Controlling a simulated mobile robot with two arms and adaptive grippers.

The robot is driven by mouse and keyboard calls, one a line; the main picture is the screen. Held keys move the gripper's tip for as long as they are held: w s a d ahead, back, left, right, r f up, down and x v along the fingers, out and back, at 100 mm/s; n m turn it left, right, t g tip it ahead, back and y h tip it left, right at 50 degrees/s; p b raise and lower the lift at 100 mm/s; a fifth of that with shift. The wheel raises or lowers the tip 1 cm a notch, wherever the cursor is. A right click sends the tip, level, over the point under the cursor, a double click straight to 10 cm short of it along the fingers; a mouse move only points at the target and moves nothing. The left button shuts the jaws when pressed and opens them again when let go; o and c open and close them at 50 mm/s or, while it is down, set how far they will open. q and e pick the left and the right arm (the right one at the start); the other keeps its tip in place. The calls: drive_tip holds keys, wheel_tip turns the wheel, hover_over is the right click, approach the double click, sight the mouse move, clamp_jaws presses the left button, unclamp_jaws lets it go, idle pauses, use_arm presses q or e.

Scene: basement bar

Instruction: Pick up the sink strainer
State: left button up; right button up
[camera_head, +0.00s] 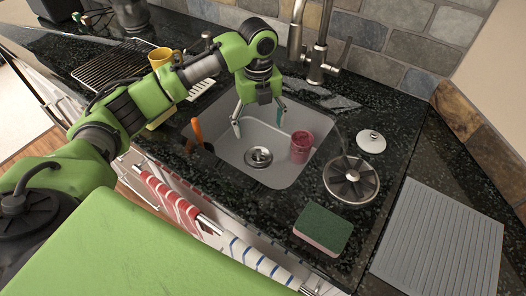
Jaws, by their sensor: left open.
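A round metal sink strainer (259,157) with a dark centre appears to sit in the drain at the bottom of the sink (232,152). I cannot tell whether it is separate from the drain fitting. My left gripper (259,121) is open and empty, fingers pointing down, above and behind the strainer in the picture. It appears apart from it. My right gripper is not in view.
A red cup (301,147) stands in the sink; an orange-handled tool (199,134) is at its left edge. A ribbed round piece (351,181), pale knobbed disc (371,141), sponge (323,229) and grey mat (440,240) lie right. The faucet (318,60) rises behind.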

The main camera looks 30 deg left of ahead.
use_arm(q)
hover_over(258, 151)
wheel_tip(258, 151, down, 6)
drive_tip(key=shift+d, duration=0.15)
drive_tip(key=shift+w+f, duration=0.1)
drive_tip(key=shift+f, duration=0.2)
wheel_tip(258, 151, down, 5)
drive_tip(key=shift+r+p, duration=0.1)
drive_tip(key=shift+p, duration=0.3)
drive_tip(key=shift+f, duration=0.25)
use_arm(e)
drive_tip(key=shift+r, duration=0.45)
use_arm(q)
drive_tip(key=c, duration=1)
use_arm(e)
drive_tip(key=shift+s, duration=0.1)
use_arm(q)
drive_tip(key=shift+c, duration=0.2)
